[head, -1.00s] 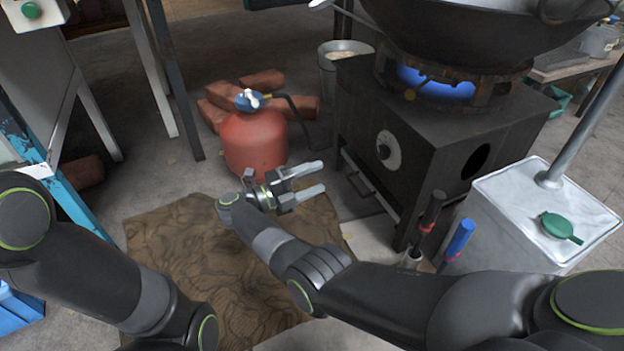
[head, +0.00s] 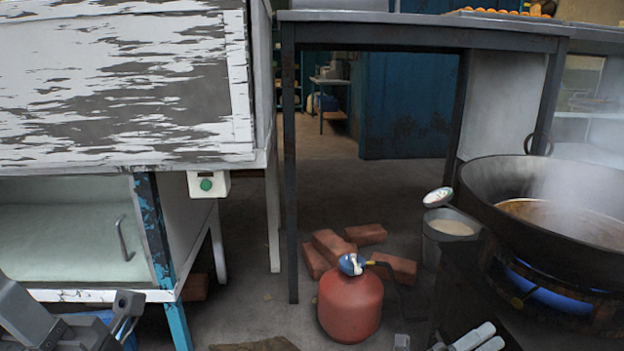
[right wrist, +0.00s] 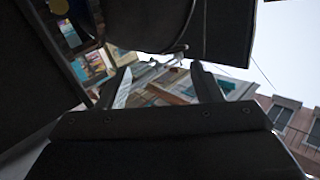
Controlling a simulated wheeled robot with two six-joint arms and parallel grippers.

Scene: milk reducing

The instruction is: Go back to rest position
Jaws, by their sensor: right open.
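My right gripper (head: 478,338) shows at the bottom edge of the head view, in front of the dark stove. Its two pale fingers are apart. In the right wrist view the fingers (right wrist: 163,88) are spread with nothing between them. My left gripper (head: 127,314) shows at the bottom left of the head view, in front of the white-and-blue cabinet. I cannot tell whether its fingers are apart. A large black wok (head: 478,194) with steaming brown liquid (head: 570,217) stands at the right over a blue flame (head: 548,292).
A red gas cylinder (head: 349,308) stands on the floor between my grippers, with bricks (head: 333,246) behind it. A grey bucket (head: 440,236) stands beside the wok. A tall table (head: 420,38) is at the back. A peeling cabinet (head: 120,90) fills the left.

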